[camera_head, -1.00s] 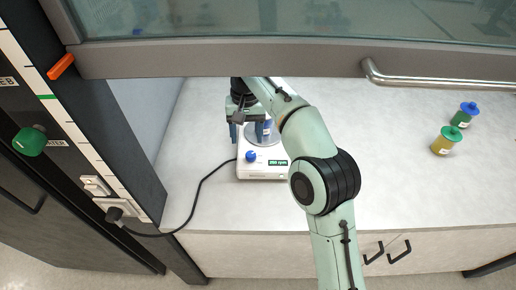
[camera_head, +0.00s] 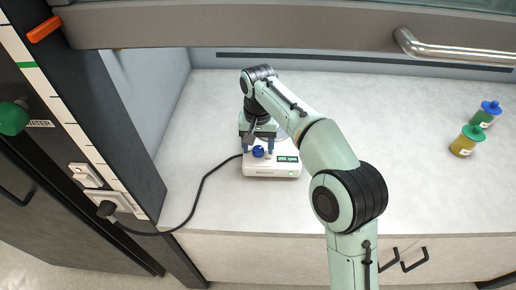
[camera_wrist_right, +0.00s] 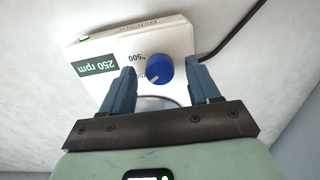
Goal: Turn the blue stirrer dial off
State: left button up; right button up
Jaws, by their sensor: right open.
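The white stirrer (camera_head: 262,172) stands on the bench in the head view, with a blue dial (camera_head: 258,152) on its front left. In the right wrist view, the dial (camera_wrist_right: 159,70) sits between my open fingers, with gaps on both sides. A short pale mark shows on the dial's edge. The display (camera_wrist_right: 97,66) reads 250 rpm, and "500" is printed beside the dial. My right gripper (camera_head: 258,147) is at the dial, one blue finger on each side. The gripper and arm hide much of the stirrer's top plate. My left gripper is not in view.
A black cable (camera_head: 203,186) runs from the stirrer to a socket on the dark left post. The bench between is clear.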

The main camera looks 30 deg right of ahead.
jog(key=shift+f, duration=0.25)
jog(key=c, duration=1)
jog(key=shift+c, duration=0.2)
